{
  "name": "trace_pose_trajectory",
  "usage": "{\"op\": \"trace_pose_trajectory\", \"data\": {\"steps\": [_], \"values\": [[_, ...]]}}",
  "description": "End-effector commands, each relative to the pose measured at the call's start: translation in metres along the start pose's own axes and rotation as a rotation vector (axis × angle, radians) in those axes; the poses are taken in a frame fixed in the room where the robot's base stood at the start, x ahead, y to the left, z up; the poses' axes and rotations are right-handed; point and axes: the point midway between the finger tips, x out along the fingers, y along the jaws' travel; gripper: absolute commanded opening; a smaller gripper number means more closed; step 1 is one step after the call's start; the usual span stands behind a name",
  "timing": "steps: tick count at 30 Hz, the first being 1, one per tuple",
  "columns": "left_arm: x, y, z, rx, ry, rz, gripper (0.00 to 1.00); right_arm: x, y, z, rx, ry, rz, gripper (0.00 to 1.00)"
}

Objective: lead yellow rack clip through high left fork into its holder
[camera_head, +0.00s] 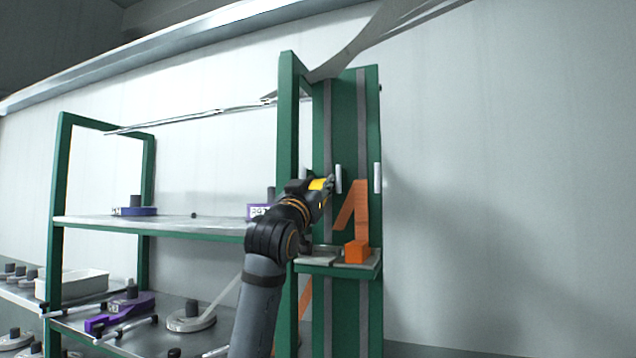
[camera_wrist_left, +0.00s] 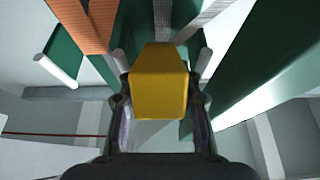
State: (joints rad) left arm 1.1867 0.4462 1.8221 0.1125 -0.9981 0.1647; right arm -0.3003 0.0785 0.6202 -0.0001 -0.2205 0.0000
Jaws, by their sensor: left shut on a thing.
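My left gripper (camera_head: 328,184) is shut on the yellow rack clip (camera_head: 317,184), in front of the left half of the green upright panel. The yellow clip (camera_wrist_left: 160,85) fills the space between both fingers in the left wrist view. White pegs of the forks stand on the panel: one (camera_head: 338,178) is right beside the gripper, another (camera_head: 377,177) is farther right. In the wrist view, pegs show left (camera_wrist_left: 121,60) and right (camera_wrist_left: 204,62) of the clip. A grey ledge (camera_head: 318,256) below may be the holder; I cannot tell. My right gripper is out of view.
An orange block (camera_head: 356,252) sits on the ledge's right part, with an orange strap (camera_head: 361,205) above it. A green-framed shelf (camera_head: 150,224) with reels stands left of the panel. Wide pale webbing (camera_head: 350,55) crosses above. The wall at right is clear.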

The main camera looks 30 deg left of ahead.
Motion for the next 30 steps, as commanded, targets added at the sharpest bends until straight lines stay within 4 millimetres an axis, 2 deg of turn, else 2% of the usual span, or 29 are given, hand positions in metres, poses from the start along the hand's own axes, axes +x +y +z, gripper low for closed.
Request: {"op": "trace_pose_trajectory", "data": {"steps": [1,3,20,24,26,30], "values": [[-0.005,0.0,0.009,0.0,0.0,0.0,0.01,0.009,-0.001,0.001,0.0,0.0,0.0,0.52],[-0.002,-0.001,0.007,0.0,-0.057,-0.001,0.01,-0.004,0.0,0.001,0.0,-0.002,-0.001,0.52],[-0.015,-0.004,0.064,-0.001,-0.5,-0.001,0.01,-0.049,0.003,-0.005,0.0,0.0,0.0,0.52],[-0.02,-0.004,0.082,-0.004,-0.608,0.001,0.01,-0.044,0.004,-0.005,0.0,0.001,0.001,0.52],[-0.026,-0.004,0.094,-0.001,-0.606,0.0,0.01,-0.032,0.003,-0.004,0.0,0.002,0.001,0.52],[-0.032,-0.004,0.106,-0.001,-0.602,0.0,0.01,-0.021,0.003,-0.003,-0.001,0.002,0.001,0.52]]}}
